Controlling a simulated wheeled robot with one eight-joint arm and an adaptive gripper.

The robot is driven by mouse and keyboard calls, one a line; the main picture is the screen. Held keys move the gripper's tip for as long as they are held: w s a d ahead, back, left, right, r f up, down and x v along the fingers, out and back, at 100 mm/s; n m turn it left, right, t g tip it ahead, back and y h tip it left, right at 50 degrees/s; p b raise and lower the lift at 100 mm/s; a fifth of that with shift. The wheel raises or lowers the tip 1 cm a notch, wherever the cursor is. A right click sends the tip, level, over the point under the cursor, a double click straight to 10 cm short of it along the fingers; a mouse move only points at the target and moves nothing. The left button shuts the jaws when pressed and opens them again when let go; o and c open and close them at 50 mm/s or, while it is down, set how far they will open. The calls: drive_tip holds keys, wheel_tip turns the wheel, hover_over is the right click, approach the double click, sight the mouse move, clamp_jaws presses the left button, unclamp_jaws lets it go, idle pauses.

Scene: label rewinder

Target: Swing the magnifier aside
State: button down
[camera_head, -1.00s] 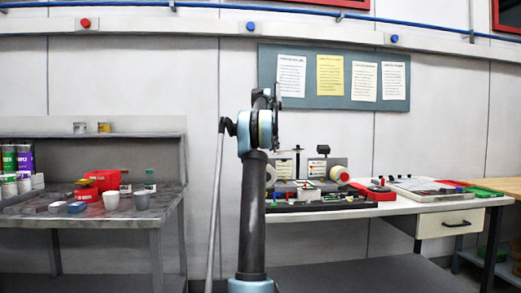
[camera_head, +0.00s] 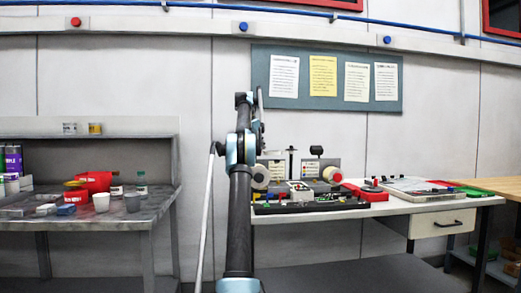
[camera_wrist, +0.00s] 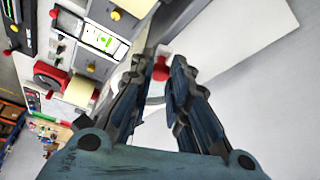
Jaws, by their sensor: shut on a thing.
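In the wrist view my gripper (camera_wrist: 160,64) has its two dark fingers close together around a small red knob (camera_wrist: 162,72). A pale curved edge (camera_wrist: 155,99) shows between the fingers; I cannot tell whether it is the magnifier's rim. In the head view the gripper is hidden, and I cannot pick out the magnifier for certain.
A red device (camera_head: 372,191) and a shallow tray (camera_head: 420,188) lie on the bench right of the rewinder. A grey workbench (camera_head: 150,208) with cups, cans and a red bin (camera_head: 94,182) stands at left.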

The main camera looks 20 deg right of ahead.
drive_tip(key=shift+w+d+r, duration=0.1)
drive_tip(key=shift+w+d, duration=0.05)
drive_tip(key=shift+w, duration=0.05)
idle(0.5)
drive_tip(key=c, duration=1.5)
unclamp_jaws()
drive_tip(key=shift+w+a+r, duration=0.1)
drive_tip(key=shift+a+r, duration=0.15)
drive_tip(key=shift+r, duration=0.25)
drive_tip(key=a, duration=0.4)
drive_tip(key=s+a, duration=0.1)
drive_tip(key=a, duration=0.7)
drive_tip(key=shift+s, duration=0.15)
drive_tip(key=shift+s, duration=0.1)
